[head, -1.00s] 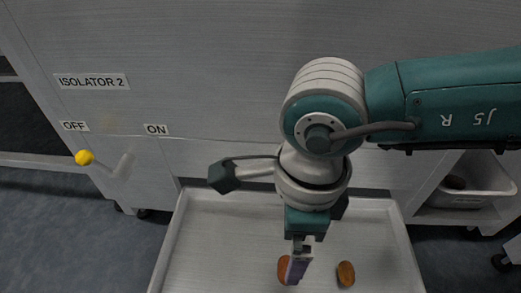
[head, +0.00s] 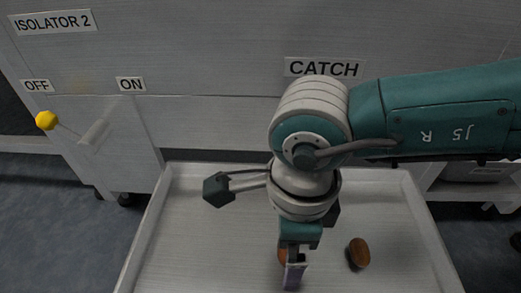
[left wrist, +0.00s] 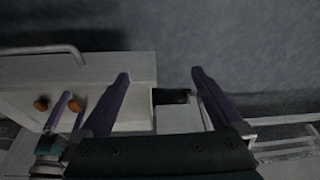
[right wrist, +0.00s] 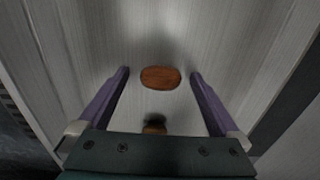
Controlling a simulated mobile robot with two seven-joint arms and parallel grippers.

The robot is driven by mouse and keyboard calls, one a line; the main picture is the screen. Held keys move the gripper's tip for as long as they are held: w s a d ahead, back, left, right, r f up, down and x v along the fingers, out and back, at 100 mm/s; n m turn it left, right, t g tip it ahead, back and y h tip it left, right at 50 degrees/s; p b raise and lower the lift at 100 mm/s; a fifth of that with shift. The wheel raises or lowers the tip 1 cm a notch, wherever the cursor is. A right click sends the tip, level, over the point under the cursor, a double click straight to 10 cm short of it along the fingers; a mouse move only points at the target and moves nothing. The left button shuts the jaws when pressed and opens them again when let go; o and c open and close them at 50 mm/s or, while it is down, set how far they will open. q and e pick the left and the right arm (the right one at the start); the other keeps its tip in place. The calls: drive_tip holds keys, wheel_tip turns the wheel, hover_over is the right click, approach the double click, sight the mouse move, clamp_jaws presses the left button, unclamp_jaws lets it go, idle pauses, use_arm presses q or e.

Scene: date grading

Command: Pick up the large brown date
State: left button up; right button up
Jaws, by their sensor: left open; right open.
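Two brown dates lie in the pale tray (head: 205,235). In the head view, one date (head: 358,253) lies clear to the right of my right gripper (head: 292,278); the other, redder date (head: 282,256) is partly hidden behind that gripper. In the right wrist view, an oval brown date (right wrist: 160,78) lies ahead between the open, empty fingertips, touching neither. The other date (right wrist: 154,123) is close to the palm, partly in dark shadow. I cannot tell for sure which is the large one. My left gripper (left wrist: 160,85) is open and empty, away from the dates.
The tray has raised walls around the dates, and its floor is otherwise bare. A CATCH label (head: 323,68) is on the cabinet.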

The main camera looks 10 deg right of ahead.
drive_tip(key=shift+r, duration=0.1)
drive_tip(key=c, duration=1)
drive_tip(key=shift+r, duration=0.1)
